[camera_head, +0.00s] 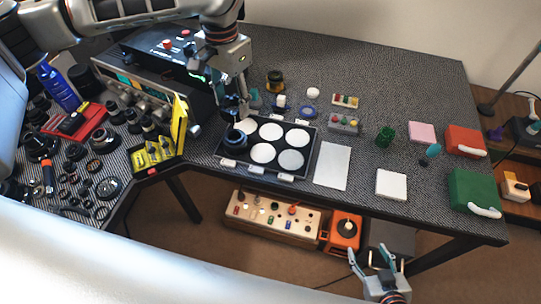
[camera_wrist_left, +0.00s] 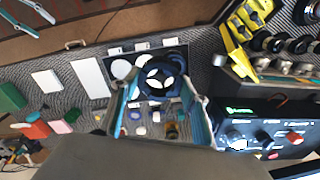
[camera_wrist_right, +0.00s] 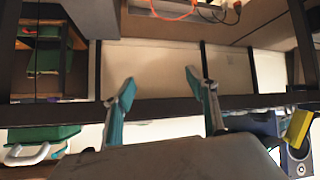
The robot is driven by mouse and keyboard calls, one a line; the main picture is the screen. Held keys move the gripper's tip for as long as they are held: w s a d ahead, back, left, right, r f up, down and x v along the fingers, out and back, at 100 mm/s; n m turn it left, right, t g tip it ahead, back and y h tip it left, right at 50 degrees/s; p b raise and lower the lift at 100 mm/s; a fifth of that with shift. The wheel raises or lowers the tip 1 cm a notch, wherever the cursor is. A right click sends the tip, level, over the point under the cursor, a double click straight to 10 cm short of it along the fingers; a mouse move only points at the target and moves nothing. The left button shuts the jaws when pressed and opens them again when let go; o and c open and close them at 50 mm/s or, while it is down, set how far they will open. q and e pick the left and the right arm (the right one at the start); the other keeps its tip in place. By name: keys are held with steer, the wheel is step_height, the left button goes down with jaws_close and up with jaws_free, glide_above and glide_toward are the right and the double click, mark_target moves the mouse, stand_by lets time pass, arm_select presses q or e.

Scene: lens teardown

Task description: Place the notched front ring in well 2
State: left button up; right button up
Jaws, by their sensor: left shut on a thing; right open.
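My left gripper (camera_head: 234,112) points down there and is shut on the ring. In the left wrist view the ring (camera_wrist_left: 163,80) sits between the two fingertips, with pale well bottoms showing through and beside it. I cannot tell whether the ring touches the tray. The other visible wells look empty and white; their numbers are not legible. My right gripper (camera_head: 378,262) is open and empty, in front of the table; the right wrist view shows its parted fingers (camera_wrist_right: 160,85).
Left of the tray are a yellow holder (camera_head: 155,152) and many dark lens parts. Behind it are small jars and a blue ring (camera_head: 307,112). A white sheet (camera_head: 332,166) lies to its right. A black instrument box (camera_head: 160,48) stands behind my left gripper.

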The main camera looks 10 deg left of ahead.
arm_select(q)
steer(key=w+d+f+m+b, duration=0.2)
steer(key=w+d+m, duration=0.3)
steer(key=d+m, duration=0.1)
step_height(320, 180, down, 15)
steer(key=b, duration=0.4)
steer(key=shift+w+a, duration=0.1)
steer(key=shift+a, duration=0.05)
steer(key=shift+f+b, duration=0.95)
steer(key=shift+f, duration=1.45)
steer(key=shift+r, duration=0.15)
steer(key=o, duration=1.6)
arm_select(e)
step_height(320, 180, down, 6)
steer(key=shift+f, duration=0.25)
steer(key=shift+a+f, duration=0.1)
